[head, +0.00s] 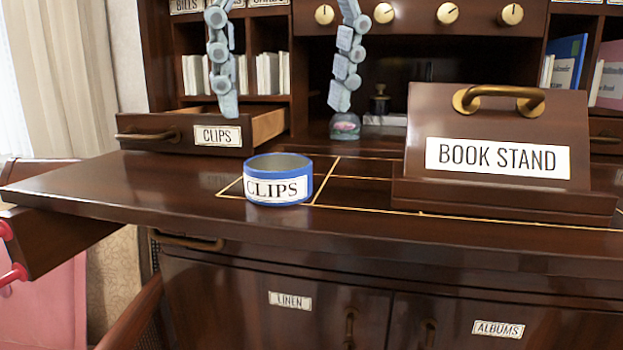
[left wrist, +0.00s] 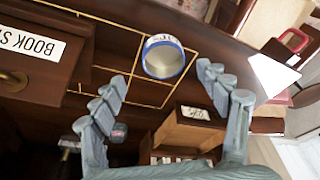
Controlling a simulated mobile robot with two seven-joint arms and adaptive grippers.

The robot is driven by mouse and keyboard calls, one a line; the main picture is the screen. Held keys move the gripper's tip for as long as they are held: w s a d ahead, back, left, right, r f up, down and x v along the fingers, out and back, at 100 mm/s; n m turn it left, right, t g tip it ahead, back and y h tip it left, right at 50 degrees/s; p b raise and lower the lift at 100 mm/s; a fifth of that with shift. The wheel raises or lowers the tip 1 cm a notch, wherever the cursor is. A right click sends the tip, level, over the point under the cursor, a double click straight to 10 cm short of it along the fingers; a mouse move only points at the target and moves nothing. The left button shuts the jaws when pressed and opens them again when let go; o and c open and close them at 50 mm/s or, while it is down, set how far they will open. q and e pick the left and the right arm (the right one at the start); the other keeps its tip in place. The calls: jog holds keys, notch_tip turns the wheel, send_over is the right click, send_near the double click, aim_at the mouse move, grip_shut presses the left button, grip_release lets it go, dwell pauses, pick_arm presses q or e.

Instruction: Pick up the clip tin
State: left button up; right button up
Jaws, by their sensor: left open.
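The clip tin (head: 279,180) is a round, open-topped blue tin with a white CLIPS label. It stands upright on the desk top, over a gold inlay line, and looks empty. It also shows in the left wrist view (left wrist: 163,58), between and just beyond the fingertips. My left gripper (head: 284,106) hangs down from the top of the head view with its two grey fingers spread wide. It is open and empty, above and behind the tin, not touching it. The left gripper also frames the tin in the wrist view (left wrist: 161,76). My right gripper is not in view.
An open drawer (head: 180,134) labelled CLIPS juts out behind the tin to the left. A large BOOK STAND (head: 490,125) stands to the right. A small glass object (head: 345,126) is behind. The desk top (head: 120,178) left of the tin is clear.

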aim_at(279, 161)
pick_arm(q)
jog(key=x, duration=0.4)
jog(key=b+x, duration=0.1)
jog(key=x, duration=0.2)
jog(key=shift+w+a+f, duration=0.15)
jog(key=shift+a+f, duration=0.1)
jog(key=shift+f, duration=0.1)
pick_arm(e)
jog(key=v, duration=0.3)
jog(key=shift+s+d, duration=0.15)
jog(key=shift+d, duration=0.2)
pick_arm(q)
jog(key=c, duration=1)
